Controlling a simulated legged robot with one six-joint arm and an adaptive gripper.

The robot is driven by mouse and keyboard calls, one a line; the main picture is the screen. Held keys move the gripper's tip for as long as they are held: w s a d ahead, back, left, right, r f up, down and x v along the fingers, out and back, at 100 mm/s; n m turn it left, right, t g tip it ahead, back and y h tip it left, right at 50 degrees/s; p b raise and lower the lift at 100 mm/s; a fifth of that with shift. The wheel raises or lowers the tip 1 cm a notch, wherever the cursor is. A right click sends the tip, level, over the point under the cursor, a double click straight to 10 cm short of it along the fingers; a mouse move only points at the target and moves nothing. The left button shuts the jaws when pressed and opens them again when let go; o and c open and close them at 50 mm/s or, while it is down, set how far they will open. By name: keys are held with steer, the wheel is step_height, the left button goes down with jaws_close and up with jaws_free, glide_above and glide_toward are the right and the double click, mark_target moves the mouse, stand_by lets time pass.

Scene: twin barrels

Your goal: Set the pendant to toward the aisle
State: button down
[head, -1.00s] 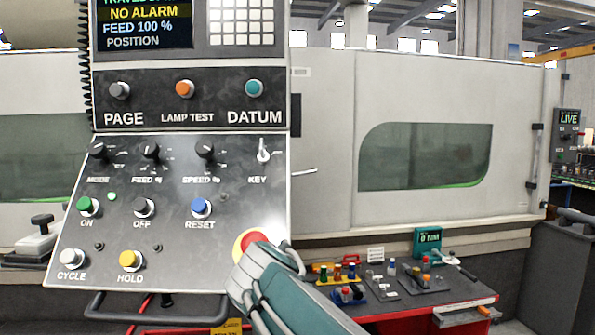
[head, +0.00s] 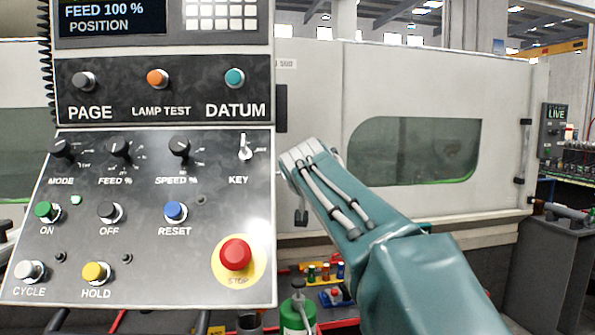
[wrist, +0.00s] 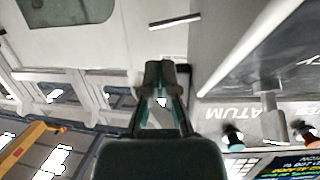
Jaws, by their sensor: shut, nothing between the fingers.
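The pendant (head: 230,115) is a grey control panel with a screen, knobs and buttons. It fills the left of the head view, its labelled face turned toward me.
A large white machine door (head: 310,105) with a dark window (head: 415,150) stands behind. A red STOP button (head: 236,255) is on the pendant's lower right. A green bottle (head: 297,316) and small tools sit low, partly behind my arm. A grey cabinet (head: 530,270) stands at right.

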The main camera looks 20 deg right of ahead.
steer(key=x, duration=0.9)
steer(key=shift+d, duration=0.3)
steer(key=shift+d, duration=0.2)
